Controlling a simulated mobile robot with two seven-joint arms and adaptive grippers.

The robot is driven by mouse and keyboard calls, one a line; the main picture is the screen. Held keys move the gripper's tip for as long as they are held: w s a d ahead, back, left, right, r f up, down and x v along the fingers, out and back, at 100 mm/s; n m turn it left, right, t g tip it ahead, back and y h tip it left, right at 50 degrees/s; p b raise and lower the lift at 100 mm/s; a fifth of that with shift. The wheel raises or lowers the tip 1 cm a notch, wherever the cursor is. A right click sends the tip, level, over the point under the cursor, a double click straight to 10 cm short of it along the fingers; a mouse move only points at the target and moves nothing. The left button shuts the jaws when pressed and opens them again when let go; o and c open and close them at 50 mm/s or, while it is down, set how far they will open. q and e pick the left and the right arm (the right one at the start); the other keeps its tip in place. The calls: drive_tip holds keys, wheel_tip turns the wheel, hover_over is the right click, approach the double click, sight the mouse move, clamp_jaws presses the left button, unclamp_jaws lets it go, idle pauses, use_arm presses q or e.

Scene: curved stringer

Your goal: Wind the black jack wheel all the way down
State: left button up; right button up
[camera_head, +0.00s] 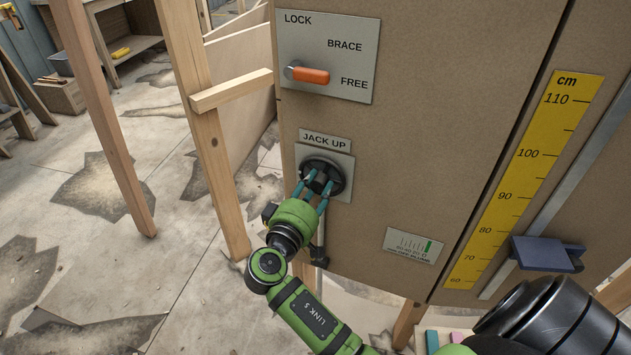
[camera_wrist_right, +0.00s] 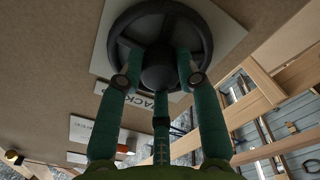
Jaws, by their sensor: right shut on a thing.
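The black jack wheel (camera_head: 322,163) is mounted on a light plate under the "JACK UP" label (camera_head: 325,140) on the brown panel. My right gripper (camera_head: 316,183) is shut on it from the front and below. In the right wrist view the teal fingers (camera_wrist_right: 160,85) reach in around the dark hub of the wheel (camera_wrist_right: 160,15), inside its rim. The fingers hide part of the hub and lower rim. My left gripper is not in view.
An orange-handled lever (camera_head: 310,75) on the lock plate points toward FREE. A yellow cm scale (camera_head: 515,185) and a blue block (camera_head: 546,252) are at the right. A small gauge plate (camera_head: 412,245) is low on the panel. Wooden posts (camera_head: 205,140) stand at the left.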

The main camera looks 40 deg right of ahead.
drive_tip(key=shift+r+n+p, duration=0.2)
drive_tip(key=shift+n+p, duration=0.45)
drive_tip(key=shift+n, duration=0.45)
drive_tip(key=shift+n+p, duration=0.3)
drive_tip(key=shift+n, duration=0.1)
drive_tip(key=shift+f, duration=0.1)
drive_tip(key=shift+n, duration=0.3)
drive_tip(key=o, duration=1.1)
drive_tip(key=shift+o, duration=0.2)
drive_tip(key=shift+a+f, duration=0.1)
drive_tip(key=shift+a, duration=0.05)
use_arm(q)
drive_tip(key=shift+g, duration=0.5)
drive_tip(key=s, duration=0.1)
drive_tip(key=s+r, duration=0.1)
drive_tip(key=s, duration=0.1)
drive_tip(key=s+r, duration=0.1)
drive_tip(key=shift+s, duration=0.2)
use_arm(e)
drive_tip(key=v, duration=0.7)
